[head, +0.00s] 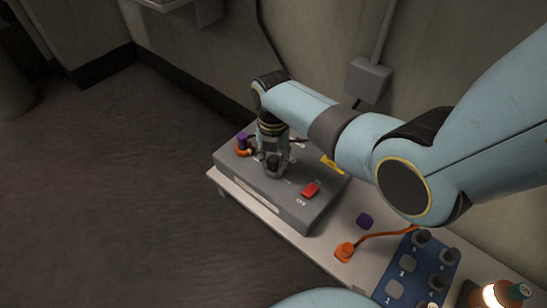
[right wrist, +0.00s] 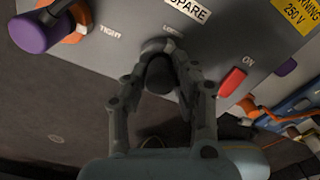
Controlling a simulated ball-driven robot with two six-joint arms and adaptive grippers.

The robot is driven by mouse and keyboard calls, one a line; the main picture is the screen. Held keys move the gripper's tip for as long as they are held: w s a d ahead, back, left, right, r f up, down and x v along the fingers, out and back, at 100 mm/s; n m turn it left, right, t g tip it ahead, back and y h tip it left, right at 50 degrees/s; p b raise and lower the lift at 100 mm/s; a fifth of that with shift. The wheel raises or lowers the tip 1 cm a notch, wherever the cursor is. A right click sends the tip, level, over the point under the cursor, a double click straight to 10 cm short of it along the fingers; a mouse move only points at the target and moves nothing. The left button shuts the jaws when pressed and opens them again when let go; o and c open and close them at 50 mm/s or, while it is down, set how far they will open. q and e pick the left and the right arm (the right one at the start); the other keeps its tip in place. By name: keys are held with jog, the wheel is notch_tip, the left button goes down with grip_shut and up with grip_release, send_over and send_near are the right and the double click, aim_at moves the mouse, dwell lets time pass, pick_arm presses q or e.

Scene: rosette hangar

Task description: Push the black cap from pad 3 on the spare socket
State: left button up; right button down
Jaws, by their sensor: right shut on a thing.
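My right gripper (head: 275,168) points down over the grey box (head: 262,203) on the bench. In the right wrist view its fingers (right wrist: 160,66) are shut on a black cap (right wrist: 160,77). The cap is at the round spare socket (right wrist: 153,46), below the SPARE label (right wrist: 188,10). The cap's far end appears to meet the socket, but the fingers and cap hide how deep it sits. The blue board (head: 381,287) with numbered pads and several dark caps lies at the lower right in the head view. My left gripper is not in view.
A red switch (head: 311,190) is right of the gripper on the box. A purple plug (head: 242,139) with an orange collar (head: 243,152) is at its left. An orange plug (head: 345,251) with a cable and a purple cap (head: 364,221) lie on the bench.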

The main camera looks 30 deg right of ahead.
jog(key=c, duration=1)
grip_release()
notch_tip(320, 180, up, 12)
jog(key=shift+f, duration=0.1)
